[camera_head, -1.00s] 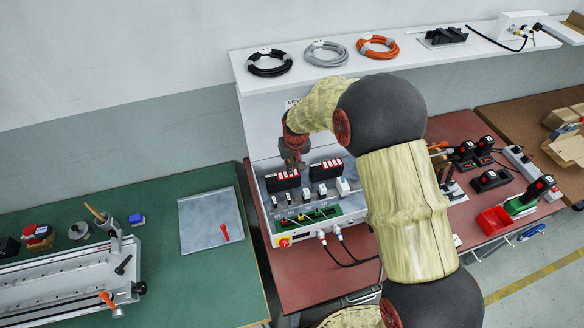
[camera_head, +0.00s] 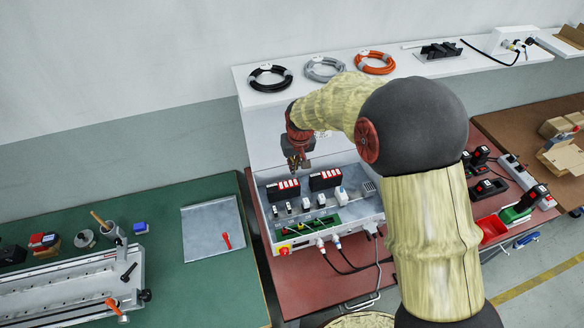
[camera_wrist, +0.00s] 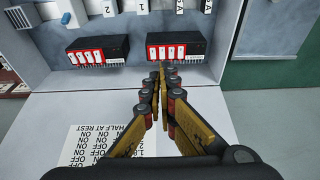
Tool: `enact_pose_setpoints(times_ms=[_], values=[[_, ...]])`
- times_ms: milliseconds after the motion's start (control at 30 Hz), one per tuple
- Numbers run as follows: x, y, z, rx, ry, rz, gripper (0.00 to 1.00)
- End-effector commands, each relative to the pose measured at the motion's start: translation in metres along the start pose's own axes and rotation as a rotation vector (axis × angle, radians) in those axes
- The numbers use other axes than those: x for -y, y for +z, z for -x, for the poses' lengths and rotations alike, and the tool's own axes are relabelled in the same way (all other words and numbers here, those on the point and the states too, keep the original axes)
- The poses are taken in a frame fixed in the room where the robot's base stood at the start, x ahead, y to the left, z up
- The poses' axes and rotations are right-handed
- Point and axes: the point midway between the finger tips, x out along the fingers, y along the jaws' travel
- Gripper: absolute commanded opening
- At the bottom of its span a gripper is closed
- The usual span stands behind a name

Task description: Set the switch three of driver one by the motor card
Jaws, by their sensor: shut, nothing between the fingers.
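Two black driver blocks with red-and-white switch fronts stand in the grey control box, a left one (camera_head: 283,188) and a right one (camera_head: 325,179). The wrist view shows them the other way round: the head view's left block is on the right (camera_wrist: 172,47), the other on the left (camera_wrist: 98,55). My gripper (camera_head: 296,164) is shut and empty, its fingertips (camera_wrist: 162,72) just short of the right-hand block in the wrist view; contact is unclear. Individual switch positions are too small to tell. A white printed card (camera_wrist: 100,145) reads "HALF AT REST" with ON/OFF rows, partly hidden by my gripper.
The box (camera_head: 368,215) also holds white modules (camera_head: 340,194) and a green terminal strip (camera_head: 318,226). Cables leave its front edge. A shelf (camera_head: 440,66) with cable coils runs above. A green table (camera_head: 165,215) lies left.

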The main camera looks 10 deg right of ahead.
Motion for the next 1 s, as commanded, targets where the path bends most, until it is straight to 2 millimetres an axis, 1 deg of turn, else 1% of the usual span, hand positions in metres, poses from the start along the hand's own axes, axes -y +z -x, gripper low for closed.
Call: enact_pose_setpoints(times_ms=[33,100,200,300,867,933,1000], values=[[0.0,0.002,0.011,-0.001,0.0,0.0,0.0],[0.0,0.004,0.02,0.0,0.0,0.0,0.0],[0.0,0.007,0.029,0.0,0.0,0.0,0.0],[0.0,0.009,0.033,0.001,0.0,0.0,0.0],[0.0,0.009,0.035,0.002,0.0,0.0,0.0],[0.0,0.013,0.035,0.013,0.0,0.0,0.0],[0.0,0.022,0.032,0.039,0.0,-0.001,0.0]])
